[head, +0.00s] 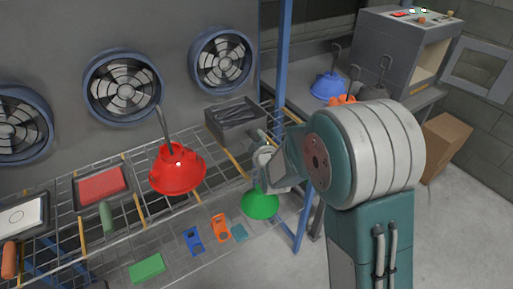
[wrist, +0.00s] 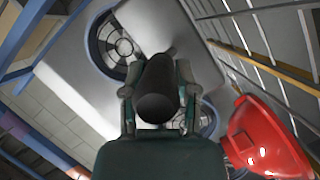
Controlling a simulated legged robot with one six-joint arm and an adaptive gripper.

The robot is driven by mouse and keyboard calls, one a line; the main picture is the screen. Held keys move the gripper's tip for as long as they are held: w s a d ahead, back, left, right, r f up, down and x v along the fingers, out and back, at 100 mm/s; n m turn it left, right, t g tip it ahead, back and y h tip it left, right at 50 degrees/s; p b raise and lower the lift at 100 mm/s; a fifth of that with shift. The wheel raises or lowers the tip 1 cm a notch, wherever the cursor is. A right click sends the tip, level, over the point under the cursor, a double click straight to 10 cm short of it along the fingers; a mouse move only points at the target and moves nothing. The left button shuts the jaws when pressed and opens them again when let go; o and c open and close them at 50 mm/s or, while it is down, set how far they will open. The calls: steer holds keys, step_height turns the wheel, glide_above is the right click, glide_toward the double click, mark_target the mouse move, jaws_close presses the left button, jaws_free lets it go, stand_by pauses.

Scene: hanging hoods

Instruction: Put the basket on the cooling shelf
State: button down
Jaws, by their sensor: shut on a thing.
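No thing is plainly a basket. A dark grey open bin (head: 235,118) with dark slats or rods in it stands at the back right of the wire shelf (head: 165,222). My gripper (head: 264,165) is at the shelf's right end, in front of this bin. In the wrist view my gripper (wrist: 158,108) is shut on a dark, rounded, stem-like piece (wrist: 157,80). A green cone-shaped hood (head: 260,205) is directly below my gripper in the head view; the stem seems to be its, but the join is hidden.
A red hood (head: 178,175) with a hook stands left of my gripper, also in the wrist view (wrist: 262,140). A red-filled tray (head: 101,188) and small coloured items are on the shelf. A blue post (head: 284,60) is close behind my arm. A blue hood (head: 329,87) stands on the bench.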

steer(key=f, duration=0.3)
steer(key=shift+a+f, duration=0.2)
steer(key=shift+c, duration=1.8)
jaws_free()
steer(key=s+d+r+m+g+h, duration=0.1)
steer(key=s+d+r+m+g, duration=0.2)
steer(key=s, duration=0.8)
steer(key=s+d+r+m+g+h, duration=0.1)
steer(key=s+d+r+m+g, duration=0.2)
steer(key=s, duration=0.9)
steer(key=s+d+r+m+g+h, duration=0.1)
steer(key=s+d+r+m+g, duration=0.2)
steer(key=s+d+r+m, duration=0.5)
steer(key=s+d, duration=0.3)
steer(key=s, duration=0.1)
steer(key=shift+d+r+g+h, duration=0.25)
steer(key=shift+r+g+h, duration=0.1)
steer(key=shift+g+h, duration=0.05)
